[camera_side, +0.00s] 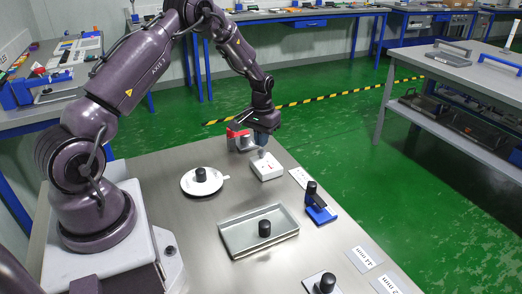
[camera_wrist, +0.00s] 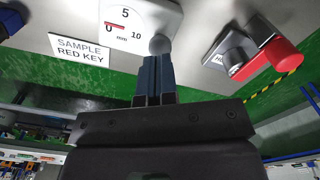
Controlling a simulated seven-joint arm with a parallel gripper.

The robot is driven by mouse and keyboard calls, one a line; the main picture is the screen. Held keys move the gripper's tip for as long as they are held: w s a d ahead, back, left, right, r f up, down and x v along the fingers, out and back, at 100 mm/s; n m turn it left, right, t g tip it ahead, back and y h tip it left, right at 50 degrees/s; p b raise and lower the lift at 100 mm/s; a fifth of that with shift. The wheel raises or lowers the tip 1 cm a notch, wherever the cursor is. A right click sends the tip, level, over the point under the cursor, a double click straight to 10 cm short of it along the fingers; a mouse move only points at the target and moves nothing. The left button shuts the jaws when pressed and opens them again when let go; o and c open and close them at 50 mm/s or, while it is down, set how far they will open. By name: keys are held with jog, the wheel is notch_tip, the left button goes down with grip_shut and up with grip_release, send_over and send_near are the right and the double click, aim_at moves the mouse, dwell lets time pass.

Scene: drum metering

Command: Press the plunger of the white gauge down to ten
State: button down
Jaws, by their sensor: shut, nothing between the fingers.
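The white gauge (camera_side: 267,168) is a white box on the grey table, in front of my gripper. In the wrist view the white gauge (camera_wrist: 125,22) shows a dial with 0, 5, 10 and "mm". The rounded grey plunger (camera_wrist: 160,44) is right at my fingertips. My gripper (camera_side: 262,146) is shut, empty and pointing down over the plunger. It also shows in the wrist view (camera_wrist: 156,62). I cannot tell whether the fingertips touch the plunger.
A red and grey device (camera_side: 240,139) stands close behind my gripper. A white disc with a black knob (camera_side: 190,187), a grey tray (camera_side: 232,238), and a blue stand (camera_side: 320,212) are nearer the camera. A "SAMPLE RED KEY" card (camera_wrist: 82,51) lies beside the gauge.

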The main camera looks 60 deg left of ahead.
aim_at(261, 151)
jog(key=shift+f, duration=1.5)
dwell(0.7)
jog(key=shift+r, duration=3.55)
jog(key=s+d+r+m+t, duration=0.5)
jog(key=s+d+r+m, duration=0.1)
jog(key=s+d+r, duration=1.6)
jog(key=shift+s+d+r+t, duration=0.2)
jog(key=shift+d+r+t, duration=0.15)
jog(key=shift+r, duration=0.55)
